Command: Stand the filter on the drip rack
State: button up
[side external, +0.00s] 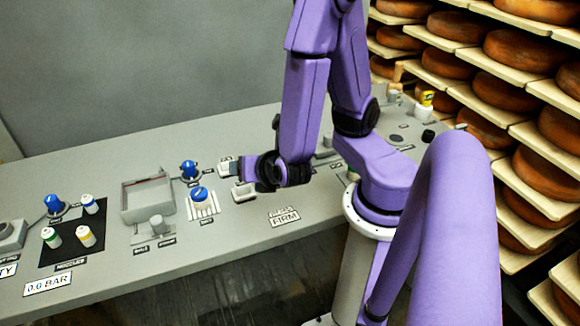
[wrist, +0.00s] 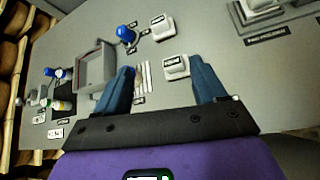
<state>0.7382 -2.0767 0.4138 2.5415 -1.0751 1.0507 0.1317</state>
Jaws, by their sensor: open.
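A white slatted drip rack (side external: 204,210) stands on the grey bench, right of a grey open box. A round part with a blue top and pale lower body, seemingly the filter (side external: 200,193), is at the rack's far end; I cannot tell whether it rests fully on the slats. In the wrist view the rack (wrist: 146,79) shows beside my left finger, and the blue-topped part (wrist: 123,60) is partly hidden behind that fingertip. My gripper (side external: 252,178) is to the right of the rack. Its blue fingers (wrist: 163,67) are apart with nothing between them except the view of a white block beyond.
The grey box (side external: 147,197) and a blue valve knob (side external: 189,168) are near the rack. White blocks (side external: 243,192) lie close to my gripper. A black mat (side external: 72,236) holds several capped nozzles at left. Cheese shelves (side external: 510,95) rise at right. The bench front is mostly clear.

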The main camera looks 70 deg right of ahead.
jog(key=s+a+r+m+g+y, duration=0.1)
jog(key=s+r+m+g+y, duration=0.2)
jog(key=s+m, duration=0.3)
jog(key=s+a+r+m+g+y, duration=0.1)
jog(key=s+r+m+g+y, duration=0.2)
jog(key=s+m+g+y, duration=0.1)
jog(key=shift+s+a+r+m+g, duration=0.4)
jog(key=shift+s+m+g, duration=0.5)
jog(key=shift+m, duration=0.3)
